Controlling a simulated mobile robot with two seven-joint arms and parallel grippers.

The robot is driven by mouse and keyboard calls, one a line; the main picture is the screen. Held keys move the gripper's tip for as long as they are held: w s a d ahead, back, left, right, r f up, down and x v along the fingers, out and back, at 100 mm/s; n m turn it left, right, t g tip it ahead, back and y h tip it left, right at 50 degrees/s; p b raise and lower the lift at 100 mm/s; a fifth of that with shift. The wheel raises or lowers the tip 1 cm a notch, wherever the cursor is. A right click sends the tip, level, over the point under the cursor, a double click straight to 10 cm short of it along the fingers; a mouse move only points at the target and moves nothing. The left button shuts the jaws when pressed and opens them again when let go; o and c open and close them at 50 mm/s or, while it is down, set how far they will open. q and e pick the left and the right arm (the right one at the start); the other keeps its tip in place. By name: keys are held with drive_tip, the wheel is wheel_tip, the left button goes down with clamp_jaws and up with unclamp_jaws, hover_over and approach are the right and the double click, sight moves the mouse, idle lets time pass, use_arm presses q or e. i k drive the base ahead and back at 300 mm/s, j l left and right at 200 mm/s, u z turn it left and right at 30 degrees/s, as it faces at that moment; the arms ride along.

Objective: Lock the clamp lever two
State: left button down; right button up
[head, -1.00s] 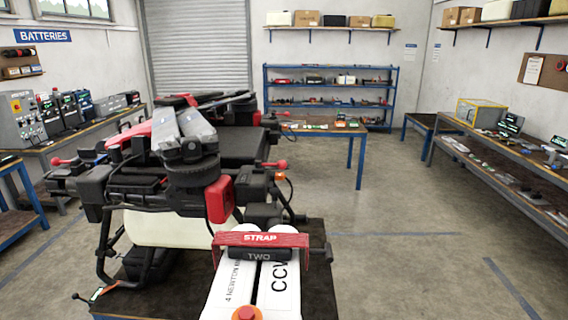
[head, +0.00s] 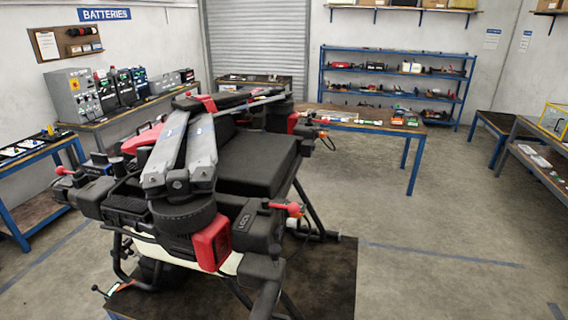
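The spray drone (head: 255,165) stands in front of me on a dark-topped stand. A black arm joint (head: 264,268) extends downward below the housing. Neither of my grippers is in view.
The stand top (head: 335,275) is bare to the right of the drone. A blue-legged table (head: 375,125) with small parts stands behind it, with a blue shelf (head: 395,80) against the back wall. Open concrete floor (head: 450,220) lies to the right.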

sight(293, 208)
drive_tip(key=i+l+u, duration=0.2)
drive_tip(key=l, duration=0.15)
drive_tip(key=i+l+u, duration=0.15)
drive_tip(key=l, duration=0.2)
drive_tip(key=i+l+u, duration=0.2)
drive_tip(key=l, duration=0.2)
drive_tip(key=i+l+u, duration=0.2)
drive_tip(key=l, duration=0.2)
drive_tip(key=i+l+u, duration=0.2)
drive_tip(key=l, duration=0.25)
drive_tip(key=l+u, duration=0.15)
drive_tip(key=l, duration=0.3)
drive_tip(key=l+u, duration=0.2)
drive_tip(key=l, duration=0.25)
drive_tip(key=i, duration=0.05)
